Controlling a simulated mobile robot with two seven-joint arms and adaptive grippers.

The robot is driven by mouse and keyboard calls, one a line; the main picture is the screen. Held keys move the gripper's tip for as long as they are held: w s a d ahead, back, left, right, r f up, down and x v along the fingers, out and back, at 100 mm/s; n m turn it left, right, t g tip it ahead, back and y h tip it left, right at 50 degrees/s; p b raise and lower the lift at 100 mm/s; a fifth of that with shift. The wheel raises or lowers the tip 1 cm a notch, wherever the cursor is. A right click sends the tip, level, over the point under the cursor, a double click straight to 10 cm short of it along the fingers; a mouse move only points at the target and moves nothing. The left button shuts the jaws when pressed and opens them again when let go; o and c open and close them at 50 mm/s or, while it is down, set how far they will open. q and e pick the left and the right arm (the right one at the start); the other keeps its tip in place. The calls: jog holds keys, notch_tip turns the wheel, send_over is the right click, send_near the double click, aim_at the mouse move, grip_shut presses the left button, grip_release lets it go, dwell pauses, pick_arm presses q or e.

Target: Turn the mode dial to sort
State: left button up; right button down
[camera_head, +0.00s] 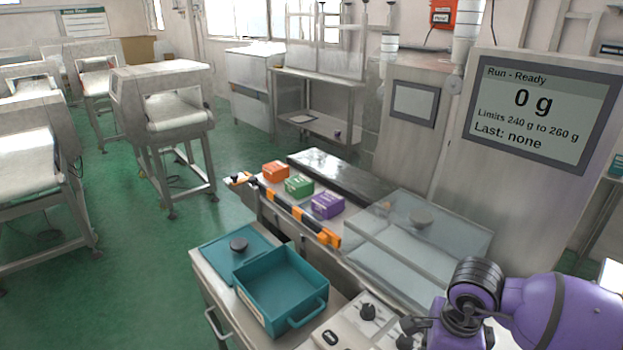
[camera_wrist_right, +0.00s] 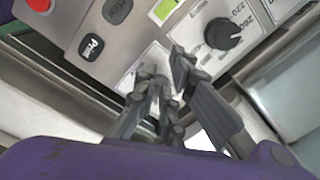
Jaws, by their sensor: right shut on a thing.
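My right gripper (camera_head: 408,332) comes in from the lower right of the head view, down at the control panel. In the right wrist view its fingers (camera_wrist_right: 165,75) are closed together over a white label plate (camera_wrist_right: 135,72) on that panel. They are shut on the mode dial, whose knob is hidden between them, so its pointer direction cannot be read. The machine's screen (camera_head: 540,112) reads "Run - Ready", 0 g and "Last: none". My left gripper is not in view.
A black numbered dial (camera_wrist_right: 222,33) sits beside the fingers, with a black button (camera_wrist_right: 92,46) and red button (camera_wrist_right: 40,4) nearby. A teal bin (camera_head: 282,290) stands left of the panel. A clear cover (camera_head: 420,240) and orange, green and purple boxes (camera_head: 328,205) lie behind.

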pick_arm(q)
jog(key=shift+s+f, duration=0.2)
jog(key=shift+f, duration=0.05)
pick_arm(e)
jog(key=shift+s+a+f+g, duration=0.15)
jog(key=shift+s+a+f, duration=0.05)
jog(key=shift+s+f, duration=0.25)
jog(key=shift+s+a+f+g, duration=0.15)
jog(key=shift+s+a+f, duration=0.05)
jog(key=shift+s+f, duration=0.2)
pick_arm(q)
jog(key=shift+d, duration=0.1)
pick_arm(e)
jog(key=shift+r, duration=0.15)
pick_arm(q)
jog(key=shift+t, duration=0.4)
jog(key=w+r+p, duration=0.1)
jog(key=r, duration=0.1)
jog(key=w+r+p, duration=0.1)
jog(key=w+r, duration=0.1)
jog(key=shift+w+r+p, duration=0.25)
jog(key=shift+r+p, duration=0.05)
pick_arm(e)
notch_tip(320, 180, up, 6)
jog(key=shift+w+r, duration=0.25)
jog(key=shift+w, duration=0.1)
